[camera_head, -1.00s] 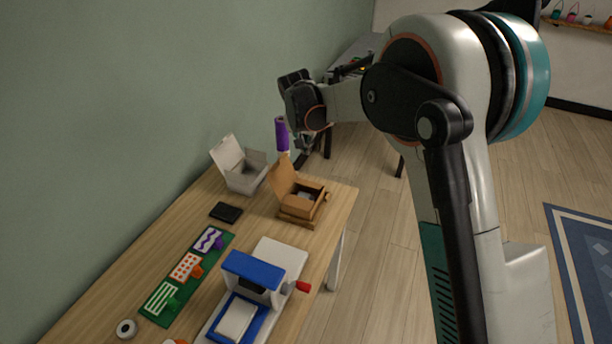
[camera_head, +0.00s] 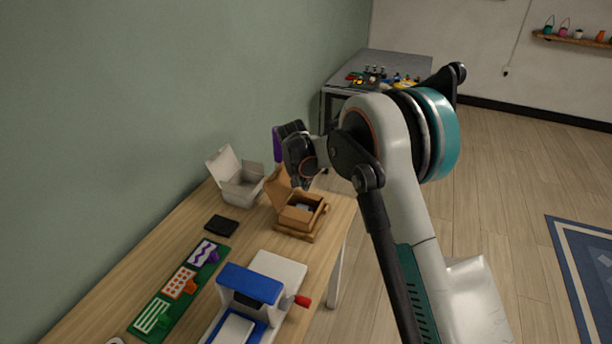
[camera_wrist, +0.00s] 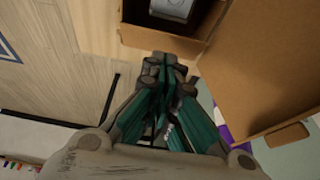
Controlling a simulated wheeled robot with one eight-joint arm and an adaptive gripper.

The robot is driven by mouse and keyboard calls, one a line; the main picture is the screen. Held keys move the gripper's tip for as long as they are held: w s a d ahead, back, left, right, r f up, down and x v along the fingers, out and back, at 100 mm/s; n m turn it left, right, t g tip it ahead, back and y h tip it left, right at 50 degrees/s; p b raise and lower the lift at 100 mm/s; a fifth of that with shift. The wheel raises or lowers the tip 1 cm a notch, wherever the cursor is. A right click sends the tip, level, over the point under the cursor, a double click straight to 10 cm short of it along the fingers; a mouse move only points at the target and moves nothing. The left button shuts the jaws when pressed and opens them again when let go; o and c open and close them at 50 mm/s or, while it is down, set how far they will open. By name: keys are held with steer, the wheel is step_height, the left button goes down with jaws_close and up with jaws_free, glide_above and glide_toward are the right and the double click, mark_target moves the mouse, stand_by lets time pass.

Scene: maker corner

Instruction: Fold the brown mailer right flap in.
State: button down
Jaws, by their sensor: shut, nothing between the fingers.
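The brown mailer (camera_head: 298,222) stands on the wooden table with its lid (camera_head: 277,187) raised on the left. In the wrist view its lid (camera_wrist: 255,70) fills the upper right, and its open body (camera_wrist: 150,38) is at the top with a grey item (camera_wrist: 172,9) inside. My gripper (camera_head: 304,186) is above the mailer, close by its far side. In the wrist view my gripper (camera_wrist: 162,62) is shut and empty, its fingertips by the mailer's near wall. I cannot tell whether they touch it. The right flap is not clearly distinguishable.
A white open box (camera_head: 238,188) stands left of the mailer. A purple object (camera_head: 277,143) is behind my gripper. A black item (camera_head: 221,225), a green board (camera_head: 180,292) and a blue-and-white press (camera_head: 250,285) are on the table.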

mark_target(305, 196)
steer(key=shift+s+a+f, duration=0.1)
steer(key=shift+s+f, duration=0.15)
steer(key=shift+f, duration=0.5)
steer(key=shift+s+a+f+t+h+b, duration=0.2)
steer(key=shift+s+f+t+b, duration=0.15)
steer(key=shift+t+b, duration=0.2)
steer(key=shift+s+a+f+t+h+b, duration=0.1)
steer(key=shift+s+f+t+h+b, duration=0.15)
steer(key=shift+s+t+b, duration=0.25)
steer(key=shift+s+f, duration=0.15)
steer(key=shift+f, duration=0.2)
steer(key=shift+r, duration=0.1)
